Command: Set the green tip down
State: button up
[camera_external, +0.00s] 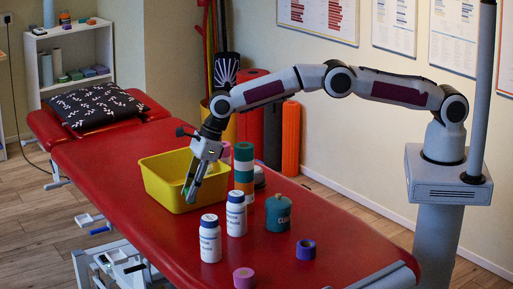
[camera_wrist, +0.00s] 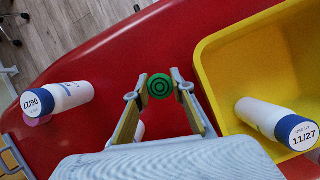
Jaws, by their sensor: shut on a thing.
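The green tip (camera_wrist: 160,86) shows in the wrist view as a round green end with dark concentric rings. It sits between my two fingertips. My gripper (camera_wrist: 161,88) is shut on it; in the external view my gripper (camera_external: 190,196) points down at the yellow tub, with a greenish piece at its fingers. In the wrist view the green tip appears against the red table top (camera_wrist: 110,70), left of the tub. I cannot tell its height above the surface. The rest of the held thing is hidden.
The yellow tub (camera_external: 160,187) stands on the red table. White bottles (camera_external: 210,242) (camera_external: 236,215), a teal pot (camera_external: 278,213), a purple roll (camera_external: 306,250), a pink roll (camera_external: 243,278) and a tape stack (camera_external: 244,178) stand nearby. In the wrist view a bottle (camera_wrist: 262,117) appears inside the tub.

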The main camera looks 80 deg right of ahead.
jog(key=shift+f, duration=1.75)
jog(key=shift+f, duration=1.9)
jog(key=shift+f, duration=0.1)
jog(key=o, duration=1)
jog(key=shift+v, duration=6.1)
